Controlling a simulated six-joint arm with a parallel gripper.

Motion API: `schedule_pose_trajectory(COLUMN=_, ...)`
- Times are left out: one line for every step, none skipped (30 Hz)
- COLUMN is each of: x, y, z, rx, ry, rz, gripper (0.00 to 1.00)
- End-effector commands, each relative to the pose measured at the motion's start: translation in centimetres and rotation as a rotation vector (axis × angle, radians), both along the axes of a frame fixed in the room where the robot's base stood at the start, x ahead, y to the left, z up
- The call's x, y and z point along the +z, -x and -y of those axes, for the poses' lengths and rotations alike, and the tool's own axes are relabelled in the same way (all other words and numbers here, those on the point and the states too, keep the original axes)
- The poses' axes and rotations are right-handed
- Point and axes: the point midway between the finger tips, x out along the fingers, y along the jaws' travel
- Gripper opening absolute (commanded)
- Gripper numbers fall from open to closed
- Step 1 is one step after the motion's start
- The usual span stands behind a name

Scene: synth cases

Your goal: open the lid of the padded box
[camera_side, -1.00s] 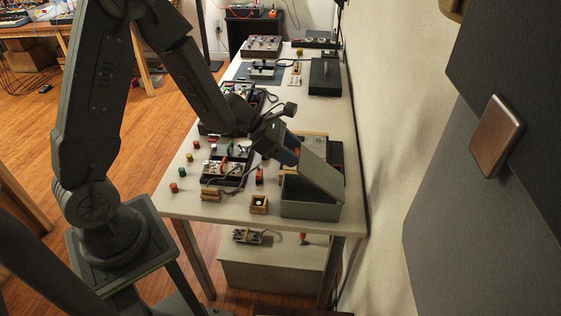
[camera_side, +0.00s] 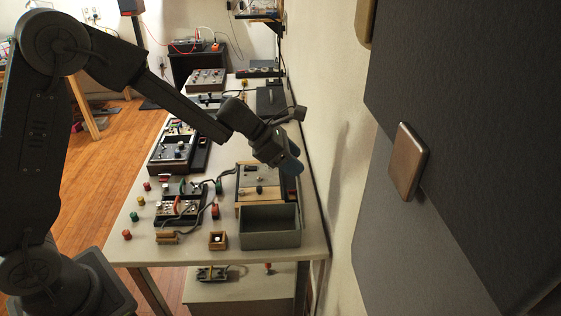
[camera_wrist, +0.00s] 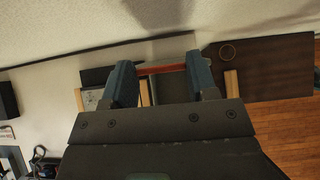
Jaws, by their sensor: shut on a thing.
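The box (camera_side: 270,240) is grey-green and stands at the near right end of the table. Its top is open and I see into its empty-looking inside. I cannot make out its lid clearly in the side view. My gripper (camera_side: 294,165) is above and behind the box, close to the wall. In the wrist view my gripper (camera_wrist: 162,82) has its two blue fingers apart, shut on a reddish bar (camera_wrist: 162,69) that spans between them. A grey surface shows below the bar; I cannot tell whether it is part of the lid.
A tan-framed panel with knobs (camera_side: 258,190) lies directly behind the box. A small wooden tray with a white ball (camera_side: 218,240) stands left of it. Several coloured knobs (camera_side: 134,216) dot the left edge. More devices fill the table behind. The wall (camera_side: 335,150) is close on the right.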

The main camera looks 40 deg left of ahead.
Motion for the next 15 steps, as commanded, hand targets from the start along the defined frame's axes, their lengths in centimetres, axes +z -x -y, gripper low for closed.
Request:
schedule_pose_trajectory(x=0.18, y=-0.26, z=0.34, rx=-0.002, ry=0.004, rz=0.003, gripper=0.1)
schedule_pose_trajectory(x=0.2, y=-0.35, z=0.43, rx=-0.002, ry=0.004, rz=0.003, gripper=0.11)
schedule_pose_trajectory(x=0.2, y=-0.43, z=0.52, rx=-0.001, ry=0.005, rz=0.003, gripper=0.1)
schedule_pose_trajectory(x=0.2, y=-0.48, z=0.57, rx=-0.001, ry=0.005, rz=0.003, gripper=0.11)
schedule_pose_trajectory(x=0.2, y=-0.52, z=0.61, rx=-0.001, ry=0.005, rz=0.003, gripper=0.11)
schedule_pose_trajectory(x=0.21, y=-0.56, z=0.64, rx=-0.001, ry=0.005, rz=0.003, gripper=0.11)
schedule_pose_trajectory(x=0.21, y=-0.57, z=0.67, rx=-0.001, ry=0.005, rz=0.003, gripper=0.1)
schedule_pose_trajectory(x=0.2, y=-0.59, z=0.68, rx=-0.001, ry=0.004, rz=0.002, gripper=0.1)
schedule_pose_trajectory(x=0.2, y=-0.6, z=0.68, rx=-0.001, ry=0.004, rz=0.002, gripper=0.1)
schedule_pose_trajectory(x=0.2, y=-0.6, z=0.68, rx=-0.001, ry=0.004, rz=0.002, gripper=0.1)
schedule_pose_trajectory(x=0.19, y=-0.6, z=0.69, rx=-0.001, ry=0.004, rz=0.002, gripper=0.1)
schedule_pose_trajectory(x=0.18, y=-0.6, z=0.68, rx=-0.001, ry=0.004, rz=0.002, gripper=0.1)
schedule_pose_trajectory(x=0.18, y=-0.59, z=0.68, rx=-0.001, ry=0.004, rz=0.002, gripper=0.1)
schedule_pose_trajectory(x=0.18, y=-0.59, z=0.68, rx=-0.001, ry=0.004, rz=0.002, gripper=0.1)
schedule_pose_trajectory(x=0.18, y=-0.58, z=0.67, rx=-0.001, ry=0.004, rz=0.002, gripper=0.1)
